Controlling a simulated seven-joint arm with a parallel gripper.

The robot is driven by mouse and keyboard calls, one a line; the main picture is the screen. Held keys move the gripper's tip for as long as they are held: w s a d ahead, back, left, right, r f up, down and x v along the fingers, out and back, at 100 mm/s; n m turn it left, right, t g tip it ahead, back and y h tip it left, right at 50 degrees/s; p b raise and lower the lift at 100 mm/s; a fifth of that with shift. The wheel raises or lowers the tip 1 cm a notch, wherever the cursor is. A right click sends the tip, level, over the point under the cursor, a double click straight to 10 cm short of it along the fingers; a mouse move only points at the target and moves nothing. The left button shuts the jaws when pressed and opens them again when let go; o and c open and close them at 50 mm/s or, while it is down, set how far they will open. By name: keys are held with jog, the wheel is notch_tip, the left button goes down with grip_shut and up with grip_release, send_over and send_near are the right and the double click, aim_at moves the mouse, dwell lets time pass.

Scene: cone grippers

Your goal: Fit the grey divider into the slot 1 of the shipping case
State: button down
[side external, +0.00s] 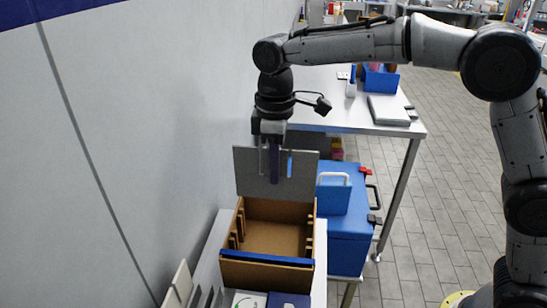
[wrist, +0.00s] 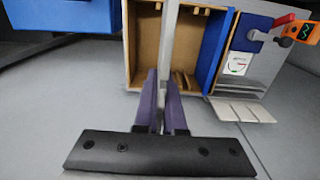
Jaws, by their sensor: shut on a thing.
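My gripper (side external: 275,178) is shut on the grey divider (side external: 250,168), a flat panel held upright above the far end of the shipping case (side external: 268,273). In the wrist view the purple fingers (wrist: 162,75) pinch the divider (wrist: 168,45), seen nearly edge-on and crossing over the case (wrist: 146,45). The case is an open brown box with a blue strip on its near side. Notched ribs (side external: 237,228) line its side walls; slot numbers cannot be read. The divider's lower edge shows near the case's far rim; I cannot tell if it touches.
A plain wall (side external: 140,130) runs close along the left. A blue cooler box (side external: 350,240) stands right of the case. An orange device (wrist: 302,32) shows in the wrist view. The case interior looks empty.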

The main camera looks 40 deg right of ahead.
jog(key=shift+f, duration=0.1)
dwell(0.3)
jog(key=shift+f, duration=2.1)
notch_tip(320, 180, down, 7)
jog(key=shift+r, duration=0.2)
dwell(5.0)
